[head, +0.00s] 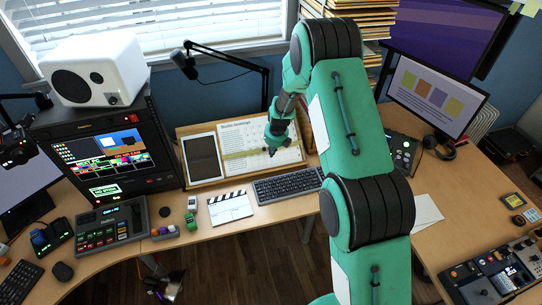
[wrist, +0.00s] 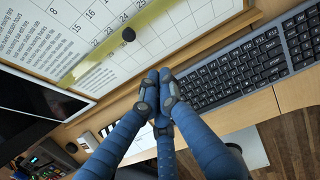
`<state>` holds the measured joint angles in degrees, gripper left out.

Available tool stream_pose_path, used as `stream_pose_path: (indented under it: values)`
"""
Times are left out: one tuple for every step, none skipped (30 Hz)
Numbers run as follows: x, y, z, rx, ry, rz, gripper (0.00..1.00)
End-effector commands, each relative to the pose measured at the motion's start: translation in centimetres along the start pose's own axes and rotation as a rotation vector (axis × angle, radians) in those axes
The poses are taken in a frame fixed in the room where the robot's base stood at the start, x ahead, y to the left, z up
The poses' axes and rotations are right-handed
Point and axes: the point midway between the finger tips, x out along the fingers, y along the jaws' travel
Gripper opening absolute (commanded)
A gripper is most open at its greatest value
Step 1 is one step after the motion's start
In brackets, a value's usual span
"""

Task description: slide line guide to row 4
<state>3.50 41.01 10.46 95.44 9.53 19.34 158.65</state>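The line guide (wrist: 100,53) is a translucent yellow-green strip lying across a printed white calendar sheet (wrist: 170,45) on a slanted board. A round black knob (wrist: 128,34) sits on the strip. In the head view the strip (head: 240,154) crosses the lower middle of the sheet (head: 240,133), partly hidden by my gripper. I cannot tell for sure which row it marks. My gripper (wrist: 158,85) has its blue fingers drawn together at the tips, with nothing seen between them. In the wrist view the tips are below the knob and apart from it. In the head view my gripper (head: 271,150) is over the sheet's right half.
A keyboard (head: 285,185) lies in front of the board, and a clapperboard (head: 229,207) is left of it. A tablet (head: 202,157) stands beside the sheet. A microphone arm (head: 225,57) reaches behind the board. A monitor (head: 435,95) stands at the right.

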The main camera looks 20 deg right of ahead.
Motion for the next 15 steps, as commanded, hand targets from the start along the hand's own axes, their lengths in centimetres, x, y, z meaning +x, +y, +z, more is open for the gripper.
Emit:
stream_pose_path:
  values:
    - [-0.9,0.0,0.1,0.0,-0.002,-0.001,0.0]
    - [-1.2,0.0,0.1,0.0,-0.002,-0.001,0.0]
    - [-1.7,0.0,0.1,-0.001,-0.001,0.0,0.0]
    - [-2.0,0.0,0.0,-0.001,-0.001,0.0,0.0]
    - [-2.3,0.0,0.0,-0.001,-0.001,0.0,0.0]
    - [-2.7,0.0,0.0,-0.001,-0.001,0.0,0.0]
    - [-2.9,0.0,0.0,-0.001,0.0,0.0,0.0]
    - [-3.1,0.0,0.0,-0.001,0.0,0.0,0.0]
    - [-3.4,0.0,0.0,-0.001,0.0,0.0,0.0]
    - [-3.5,0.0,0.0,-0.001,0.0,0.0,0.0]
    - [-3.6,0.0,0.0,-0.001,0.0,0.0,0.0]
    - [-3.8,0.0,0.0,-0.001,0.0,0.0,0.0]
    - [-3.9,0.0,0.0,-0.001,0.0,0.0,0.0]
    - [-3.9,0.0,0.0,-0.001,0.0,0.0,0.0]
    - [-4.0,0.0,0.0,-0.001,0.0,0.0,0.0]
